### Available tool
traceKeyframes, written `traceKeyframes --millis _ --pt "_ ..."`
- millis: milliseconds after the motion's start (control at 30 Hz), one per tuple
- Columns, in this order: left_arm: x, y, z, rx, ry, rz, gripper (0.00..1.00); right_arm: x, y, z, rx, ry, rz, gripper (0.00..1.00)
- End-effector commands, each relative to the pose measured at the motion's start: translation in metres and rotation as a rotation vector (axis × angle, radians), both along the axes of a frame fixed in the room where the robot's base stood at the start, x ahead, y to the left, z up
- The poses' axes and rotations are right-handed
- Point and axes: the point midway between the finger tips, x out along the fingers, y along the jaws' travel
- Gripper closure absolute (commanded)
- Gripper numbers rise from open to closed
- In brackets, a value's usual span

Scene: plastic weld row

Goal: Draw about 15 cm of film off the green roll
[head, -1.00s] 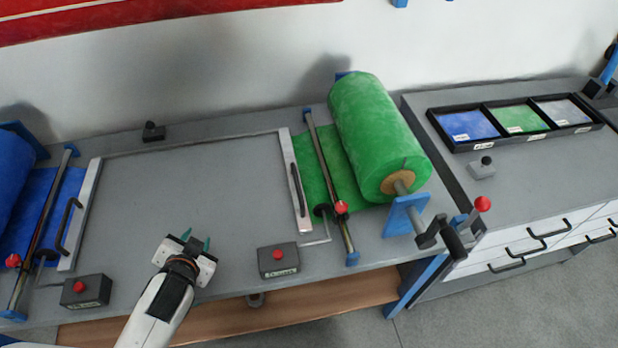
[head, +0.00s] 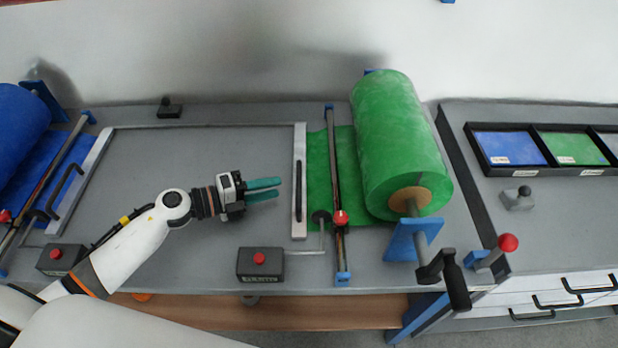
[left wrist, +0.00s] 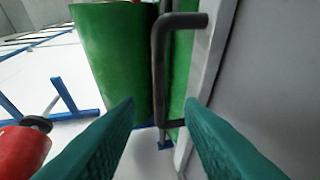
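The green roll (head: 398,140) lies on its blue stand at the right of the bench. Its film (head: 318,170) passes flat under a metal rod (head: 334,180) to a pale clamp bar (head: 299,205) with a dark handle (head: 298,190). My left gripper (head: 280,189) is over the grey bench just left of that bar, its teal fingers apart and pointing at the handle. In the left wrist view the handle (left wrist: 158,80) stands ahead between the open fingertips (left wrist: 160,108), apart from them, with the green roll (left wrist: 118,60) behind. My right gripper is not in view.
A crank with a black grip (head: 457,285) and a red-knobbed lever (head: 508,243) stand at the roll's front end. A red-button box (head: 260,264) sits at the bench's front. A blue roll (head: 20,135) is at the far left. The middle panel (head: 200,150) is clear.

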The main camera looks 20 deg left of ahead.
Motion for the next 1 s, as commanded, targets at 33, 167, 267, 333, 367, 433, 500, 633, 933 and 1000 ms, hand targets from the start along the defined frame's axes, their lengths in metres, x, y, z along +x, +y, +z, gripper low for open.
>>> traceKeyframes --millis 33,167,267,333,367,433,500,633,933,1000 --pt "0.008 -0.009 0.002 -0.005 -0.004 0.000 0.66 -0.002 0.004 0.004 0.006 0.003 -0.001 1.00" --pt "0.025 -0.030 -0.002 -0.006 -0.004 0.000 0.66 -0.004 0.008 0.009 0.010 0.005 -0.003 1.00" --pt "0.037 -0.045 -0.007 -0.006 -0.003 0.002 0.66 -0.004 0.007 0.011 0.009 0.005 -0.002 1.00" --pt "0.043 -0.054 -0.009 -0.006 -0.002 0.001 0.66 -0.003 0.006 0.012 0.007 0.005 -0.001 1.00" --pt "0.046 -0.057 -0.010 -0.005 -0.003 0.002 0.66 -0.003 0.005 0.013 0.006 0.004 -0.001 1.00" --pt "0.051 -0.063 -0.013 -0.005 -0.002 0.002 0.66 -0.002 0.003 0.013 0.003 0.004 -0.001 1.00" --pt "0.055 -0.068 -0.014 -0.004 -0.001 0.002 0.66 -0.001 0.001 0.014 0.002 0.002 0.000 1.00" --pt "0.058 -0.072 -0.016 -0.003 -0.001 0.002 0.66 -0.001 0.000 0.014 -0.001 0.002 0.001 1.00" --pt "0.058 -0.073 -0.016 -0.003 -0.001 0.001 0.72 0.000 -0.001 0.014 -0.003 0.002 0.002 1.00" --pt "0.058 -0.073 -0.016 -0.003 -0.001 0.001 0.84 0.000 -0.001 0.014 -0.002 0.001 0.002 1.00"
